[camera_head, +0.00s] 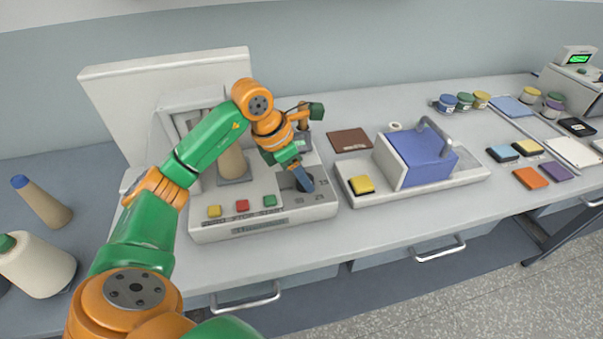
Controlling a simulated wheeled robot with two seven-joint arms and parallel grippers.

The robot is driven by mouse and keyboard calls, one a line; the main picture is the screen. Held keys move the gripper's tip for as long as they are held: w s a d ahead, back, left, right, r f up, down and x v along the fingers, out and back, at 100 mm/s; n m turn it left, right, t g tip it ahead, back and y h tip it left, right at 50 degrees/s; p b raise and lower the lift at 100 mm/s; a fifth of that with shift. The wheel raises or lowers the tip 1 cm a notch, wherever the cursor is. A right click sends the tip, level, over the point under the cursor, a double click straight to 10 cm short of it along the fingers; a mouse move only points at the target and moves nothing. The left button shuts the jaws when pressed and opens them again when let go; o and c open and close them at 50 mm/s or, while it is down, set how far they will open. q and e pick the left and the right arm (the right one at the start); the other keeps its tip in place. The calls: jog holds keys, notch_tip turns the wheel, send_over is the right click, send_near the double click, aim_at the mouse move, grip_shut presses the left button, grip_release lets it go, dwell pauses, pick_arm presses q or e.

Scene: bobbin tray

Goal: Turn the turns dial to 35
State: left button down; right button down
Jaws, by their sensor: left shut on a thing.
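The turns dial sits at the right end of the winding machine's front panel, beside printed numbers such as 13 and 23. My left gripper (303,181) reaches down over it from above and is shut on the dial. The fingers cover the knob, so I cannot read its pointer or setting. The winding machine (205,232) is pale grey, with a yellow button (214,211), a red button (242,205) and a green START button (270,200) left of the dial. My right gripper is not in view.
A blue-topped box with a handle (420,155) and a yellow button (362,184) stand on a base right of the machine. A brown mat (349,140) lies behind. Small jars (464,101) and coloured pads (530,177) are at right.

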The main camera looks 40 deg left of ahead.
pick_arm(q)
jog(key=shift+m, duration=0.4)
jog(key=shift+m+g+h+p, duration=0.3)
jog(key=shift+m, duration=0.4)
jog(key=m, duration=0.2)
jog(key=m+g+h+p, duration=0.1)
jog(key=m, duration=0.1)
jog(key=shift+w+a+r, duration=0.1)
jog(key=shift+w, duration=0.1)
jog(key=m+g, duration=0.1)
jog(key=m, duration=0.2)
jog(key=shift+g+p, duration=0.3)
jog(key=shift+p, duration=0.05)
jog(key=shift+w+m+g, duration=0.1)
jog(key=shift+m+g, duration=0.2)
jog(key=shift+m, duration=0.8)
jog(key=shift+f, duration=0.2)
jog(key=shift+c, duration=1.6)
grip_release()
